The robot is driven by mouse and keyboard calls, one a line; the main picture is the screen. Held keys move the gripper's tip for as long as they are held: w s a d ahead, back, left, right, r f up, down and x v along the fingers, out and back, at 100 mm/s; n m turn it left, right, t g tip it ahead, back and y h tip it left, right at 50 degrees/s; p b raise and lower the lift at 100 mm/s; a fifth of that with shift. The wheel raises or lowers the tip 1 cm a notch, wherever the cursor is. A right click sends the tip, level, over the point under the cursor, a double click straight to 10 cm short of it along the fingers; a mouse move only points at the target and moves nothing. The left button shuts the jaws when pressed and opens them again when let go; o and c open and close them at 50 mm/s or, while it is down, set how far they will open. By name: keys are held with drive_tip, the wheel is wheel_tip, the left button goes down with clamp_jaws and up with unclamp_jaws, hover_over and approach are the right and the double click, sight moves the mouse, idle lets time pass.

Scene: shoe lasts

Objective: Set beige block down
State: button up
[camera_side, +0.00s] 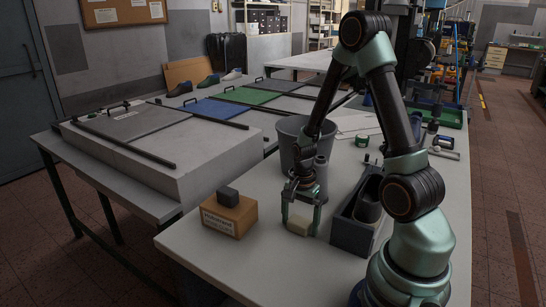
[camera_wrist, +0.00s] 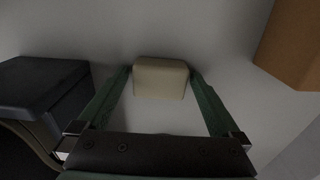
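The beige block (camera_side: 299,223) is a small pale block at the light table's near part in the side view. It also shows in the wrist view (camera_wrist: 160,78), between the tips of my two green fingers. My gripper (camera_side: 301,208) points down over the block, with one finger along each side. In the wrist view my gripper (camera_wrist: 160,74) has its fingertips against the block's sides, with no clear gap. The block's underside is at or very close to the tabletop; any small gap beneath it is hidden.
A dark open box (camera_side: 352,235) stands close on the right. A grey bin (camera_side: 290,140) is behind. Bare table (camera_side: 270,265) lies in front.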

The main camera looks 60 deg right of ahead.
sight(300, 220)
wheel_tip(300, 220, up, 12)
drive_tip(key=a+r+n+t, duration=0.5)
drive_tip(key=a+r+n, duration=0.7)
drive_tip(key=a+n, duration=0.3)
drive_tip(key=shift+r+n+t, duration=0.3)
drive_tip(key=shift+r+n, duration=0.1)
drive_tip(key=shift+n, duration=1.1)
